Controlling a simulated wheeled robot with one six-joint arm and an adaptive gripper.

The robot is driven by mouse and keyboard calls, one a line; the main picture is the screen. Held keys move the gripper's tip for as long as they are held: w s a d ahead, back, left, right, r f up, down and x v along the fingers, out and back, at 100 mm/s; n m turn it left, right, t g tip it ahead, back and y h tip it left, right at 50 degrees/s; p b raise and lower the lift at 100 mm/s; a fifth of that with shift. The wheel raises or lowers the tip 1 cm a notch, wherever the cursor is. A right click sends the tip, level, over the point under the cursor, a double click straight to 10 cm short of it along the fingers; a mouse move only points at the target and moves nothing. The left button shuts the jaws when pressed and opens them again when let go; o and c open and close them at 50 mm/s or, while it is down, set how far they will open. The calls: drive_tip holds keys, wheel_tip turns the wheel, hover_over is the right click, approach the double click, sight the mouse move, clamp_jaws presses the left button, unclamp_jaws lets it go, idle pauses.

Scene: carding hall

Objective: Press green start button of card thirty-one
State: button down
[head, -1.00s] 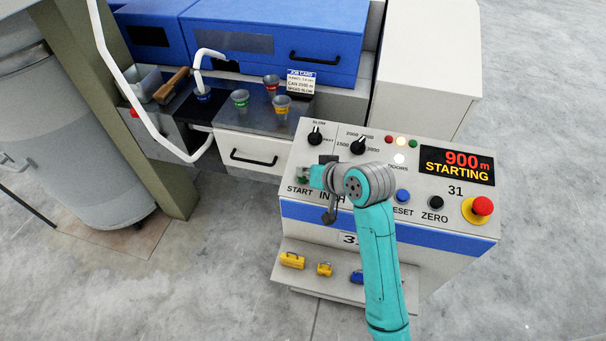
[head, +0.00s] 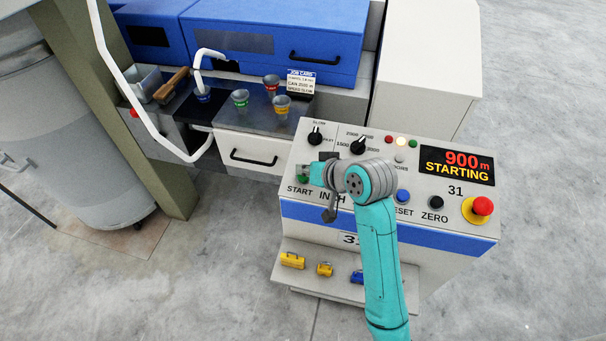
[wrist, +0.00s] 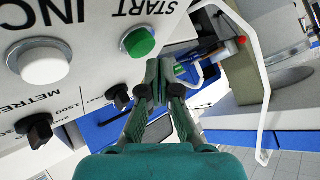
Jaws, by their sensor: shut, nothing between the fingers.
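The green start button (wrist: 140,43) shows in the wrist view under the label START on the panel (wrist: 85,75). My gripper (wrist: 160,68) is shut and empty, its fingertips just beside the button in the picture. I cannot tell whether they touch the panel. In the head view a sliver of the green button (head: 303,180) shows beside my gripper, which covers part of the panel's left side. The panel carries the number 31, and its display (head: 457,165) reads "900 m STARTING". The yellow lamp (head: 401,141) looks lit.
A white inch button (wrist: 46,62) sits close to the green one. Black knobs (head: 358,146), a blue reset button (head: 403,195), a black zero button (head: 436,202) and a red emergency stop (head: 482,206) share the panel. Padlocks (head: 292,260) lie on the shelf below.

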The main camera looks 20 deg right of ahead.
sight(303, 189)
drive_tip(key=shift+r, duration=0.1)
drive_tip(key=shift+s+a+r, duration=0.15)
drive_tip(key=shift+r, duration=0.65)
drive_tip(key=shift+s+a+r, duration=0.1)
drive_tip(key=shift+s+r, duration=0.1)
drive_tip(key=shift+r, duration=0.55)
drive_tip(key=shift+s+a+r, duration=0.15)
drive_tip(key=shift+r, duration=0.65)
